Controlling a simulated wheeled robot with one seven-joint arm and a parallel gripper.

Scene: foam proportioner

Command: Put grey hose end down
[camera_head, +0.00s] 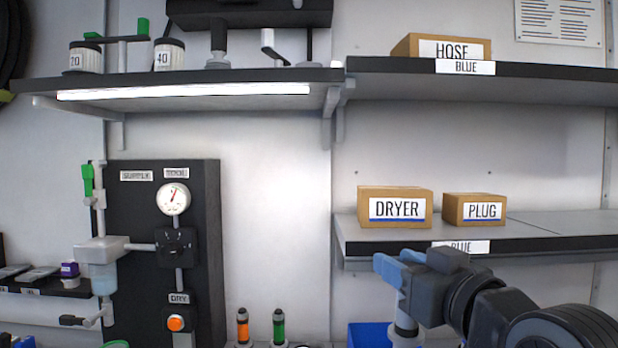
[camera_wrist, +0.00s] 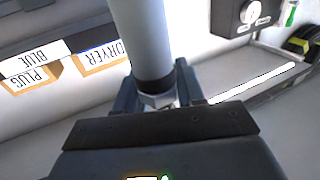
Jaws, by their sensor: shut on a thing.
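My gripper (camera_head: 398,268) is at the lower right of the head view, in front of the lower right shelf. Its blue fingers are shut on the grey hose end (camera_head: 404,326), a pale grey upright cylinder that hangs below them and runs near the bottom edge. In the wrist view the hose end (camera_wrist: 143,40) is a thick grey tube with a dark band and a metal collar between the fingers (camera_wrist: 158,97). The rest of the hose is hidden or out of view.
The lower shelf (camera_head: 556,243) holds a DRYER box (camera_head: 394,206) and a PLUG box (camera_head: 474,209). A blue bin (camera_head: 370,334) is behind the hose end. A black gauge panel (camera_head: 208,270) is farther left.

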